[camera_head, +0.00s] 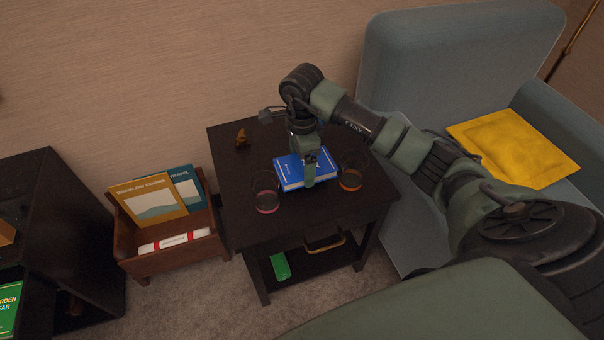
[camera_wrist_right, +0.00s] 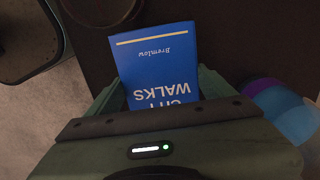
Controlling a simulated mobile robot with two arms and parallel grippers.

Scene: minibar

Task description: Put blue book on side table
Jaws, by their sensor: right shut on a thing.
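The blue book (camera_head: 290,171) lies flat on or just above the dark side table (camera_head: 240,216), between two glasses. My right gripper (camera_head: 309,180) comes down over the book from above and is shut on it, hiding its right part. In the right wrist view the blue book (camera_wrist_right: 155,60) sits between the fingers of my right gripper (camera_wrist_right: 165,95), with its white title upside down. I cannot tell whether the book fully rests on the tabletop. My left gripper is not in view.
A glass with pink (camera_head: 266,194) stands left of the book, and one with orange (camera_head: 351,178) stands close on its right. A small brown figurine (camera_head: 241,138) is at the back left. A wooden magazine rack (camera_head: 165,256) and blue armchair (camera_head: 450,60) flank the table.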

